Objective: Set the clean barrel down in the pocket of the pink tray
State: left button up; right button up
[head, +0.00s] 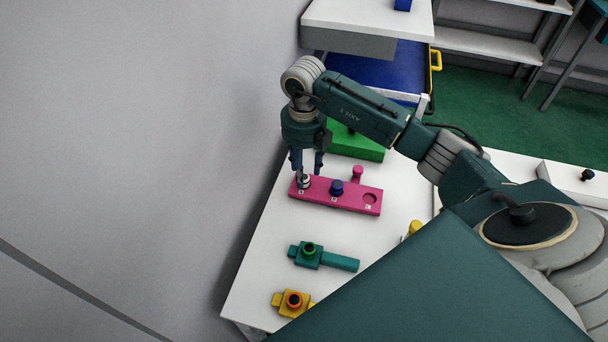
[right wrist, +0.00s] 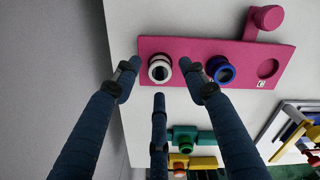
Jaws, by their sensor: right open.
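The pink tray (head: 320,190) lies on the white table; it also shows in the right wrist view (right wrist: 215,47). A white barrel (head: 305,182) with a dark centre stands at its left end, also in the right wrist view (right wrist: 159,70). A blue barrel (head: 337,188) stands in the middle, and the round pocket (head: 370,197) at the right end is empty. I cannot tell from looks which barrel is clean. My right gripper (head: 307,167) is open, fingers pointing down, spread around the white barrel without visibly gripping it. My left gripper is out of view.
A green block (head: 360,147) sits behind the tray. A teal fixture (head: 309,254) and a yellow fixture (head: 292,303) lie in front, towards the near table edge. A pink knob (head: 357,173) rises at the tray's back. A grey wall stands to the left.

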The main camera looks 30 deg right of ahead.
notch_tip(320, 180, up, 10)
jog(key=b, duration=0.1)
jog(key=shift+b, duration=0.4)
jog(key=shift+s+f, duration=0.1)
jog(key=shift+f, duration=0.1)
